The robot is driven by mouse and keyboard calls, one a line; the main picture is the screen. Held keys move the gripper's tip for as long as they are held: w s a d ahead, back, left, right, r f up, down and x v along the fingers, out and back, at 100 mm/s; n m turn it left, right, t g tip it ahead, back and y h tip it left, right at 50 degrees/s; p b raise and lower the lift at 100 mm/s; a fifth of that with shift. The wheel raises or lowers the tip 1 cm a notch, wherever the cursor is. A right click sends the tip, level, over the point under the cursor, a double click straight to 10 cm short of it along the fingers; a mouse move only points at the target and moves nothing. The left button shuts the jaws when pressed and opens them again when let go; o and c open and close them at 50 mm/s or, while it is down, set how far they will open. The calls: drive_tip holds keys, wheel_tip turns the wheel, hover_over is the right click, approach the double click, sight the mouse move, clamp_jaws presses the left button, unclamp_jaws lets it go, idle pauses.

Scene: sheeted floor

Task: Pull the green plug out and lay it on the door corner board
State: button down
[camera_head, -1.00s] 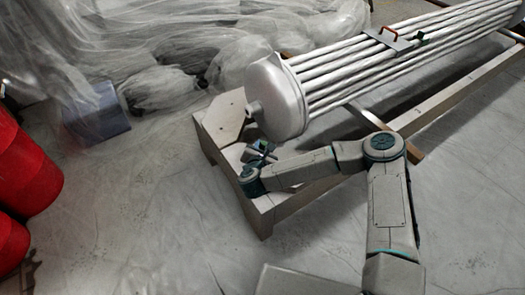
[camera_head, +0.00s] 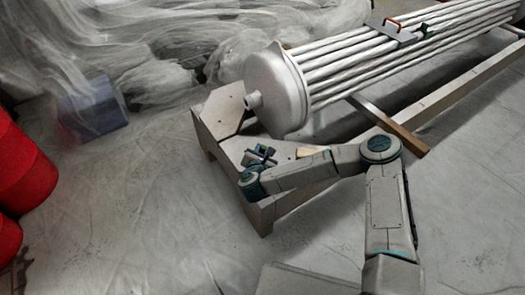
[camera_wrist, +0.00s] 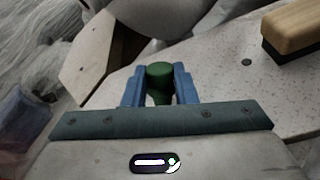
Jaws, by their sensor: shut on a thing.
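The green plug (camera_wrist: 160,76) stands between the two blue fingers of my gripper (camera_wrist: 158,88) in the wrist view, and the fingers are shut on it. Its lower end is hidden by the gripper's body. In the head view my gripper (camera_head: 262,156) is over the pale board (camera_head: 228,148) at the end of the wooden frame, and the plug is too small to make out there. The speckled board also shows behind the fingers in the wrist view (camera_wrist: 225,82). I cannot tell whether the plug touches the board, or which part is the door corner.
A silver tube bundle (camera_head: 275,92) lies on the frame behind the gripper. A wooden block with a dark base (camera_wrist: 292,28) is at right in the wrist view. Red drums (camera_head: 22,165) and a blue box (camera_head: 92,108) stand left.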

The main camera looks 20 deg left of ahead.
drive_tip(key=shift+f+b, duration=0.3)
drive_tip(key=shift+f, duration=0.15)
drive_tip(key=c, duration=1.1)
unclamp_jaws()
